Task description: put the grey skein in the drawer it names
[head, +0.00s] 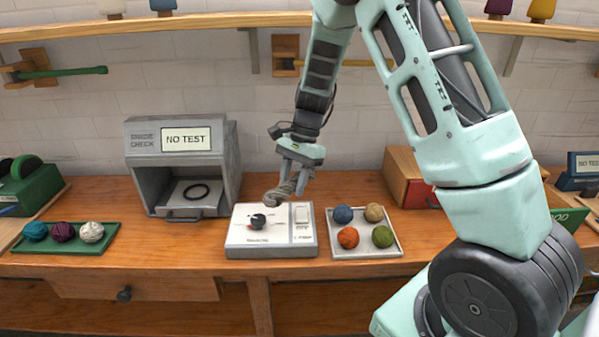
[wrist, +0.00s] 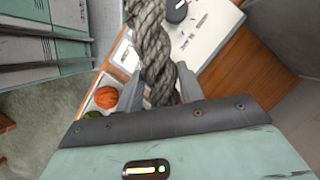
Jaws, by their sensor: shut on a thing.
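My gripper (head: 296,166) is shut on the grey skein (head: 283,190), a twisted hank of grey wool. It holds the skein in the air above the white device with a dial (head: 270,236). In the wrist view the grey skein (wrist: 156,50) runs up from between the fingers, in front of the device. A wooden drawer front (head: 135,289) with a dark knob shows under the bench at the lower left; it looks shut. A red drawer front (head: 420,194) shows in a wooden box at the right, partly hidden by my arm. I see no readable drawer name.
A grey check box (head: 183,160) reads "NO TEST" and has a dark ring inside. A green tray (head: 68,240) holds teal, purple and white balls. A pale tray (head: 365,250) holds several coloured balls. A small dark display (head: 580,170) stands at far right. Bare bench lies left of the device.

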